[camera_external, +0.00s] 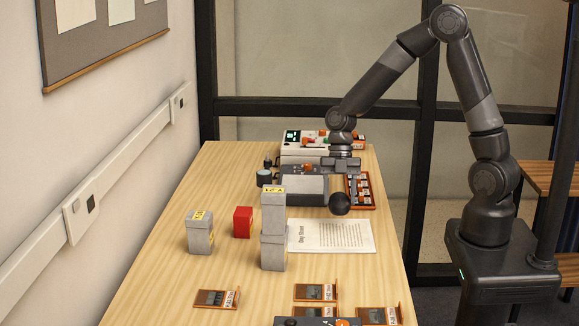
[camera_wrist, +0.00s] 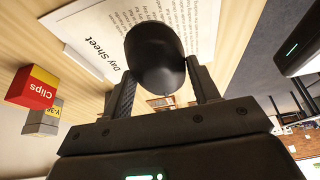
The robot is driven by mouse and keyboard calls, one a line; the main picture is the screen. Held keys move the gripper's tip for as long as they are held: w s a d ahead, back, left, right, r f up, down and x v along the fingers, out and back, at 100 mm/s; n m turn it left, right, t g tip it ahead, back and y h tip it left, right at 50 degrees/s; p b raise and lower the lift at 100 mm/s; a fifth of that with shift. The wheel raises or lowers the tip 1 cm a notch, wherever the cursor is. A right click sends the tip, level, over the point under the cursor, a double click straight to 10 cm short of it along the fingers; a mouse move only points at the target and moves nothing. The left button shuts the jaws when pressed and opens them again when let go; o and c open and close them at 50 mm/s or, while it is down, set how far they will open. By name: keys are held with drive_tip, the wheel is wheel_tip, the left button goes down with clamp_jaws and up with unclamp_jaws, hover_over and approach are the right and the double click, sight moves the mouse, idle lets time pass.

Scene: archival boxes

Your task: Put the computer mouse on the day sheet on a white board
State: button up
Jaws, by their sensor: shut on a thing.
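The computer mouse (camera_wrist: 155,62) is a dark rounded thing held between the fingers of my gripper (camera_wrist: 165,98) in the wrist view. In the external view the mouse (camera_external: 340,204) hangs below my gripper (camera_external: 340,184), over the far right part of the day sheet. The day sheet (camera_external: 330,237) is a white page lying on a thin white board on the wooden table. In the wrist view the day sheet (camera_wrist: 105,30) shows its title, and the mouse hides part of it. My gripper is shut on the mouse, which looks raised above the sheet.
Grey boxes (camera_external: 273,253) are stacked at the sheet's left edge. Another grey box (camera_external: 200,232) and a red box (camera_external: 243,222), marked Clips in the wrist view, stand further left. Devices and an orange-edged rack (camera_external: 361,191) sit behind the sheet. Small label stands (camera_external: 316,292) are in front.

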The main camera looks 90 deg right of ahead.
sight(331, 203)
drive_tip(key=w+a+f, duration=0.2)
drive_tip(key=a, duration=0.1)
drive_tip(key=shift+w+a+f, duration=0.2)
drive_tip(key=shift+f, duration=2.05)
drive_tip(key=shift+f, duration=0.15)
drive_tip(key=o, duration=1)
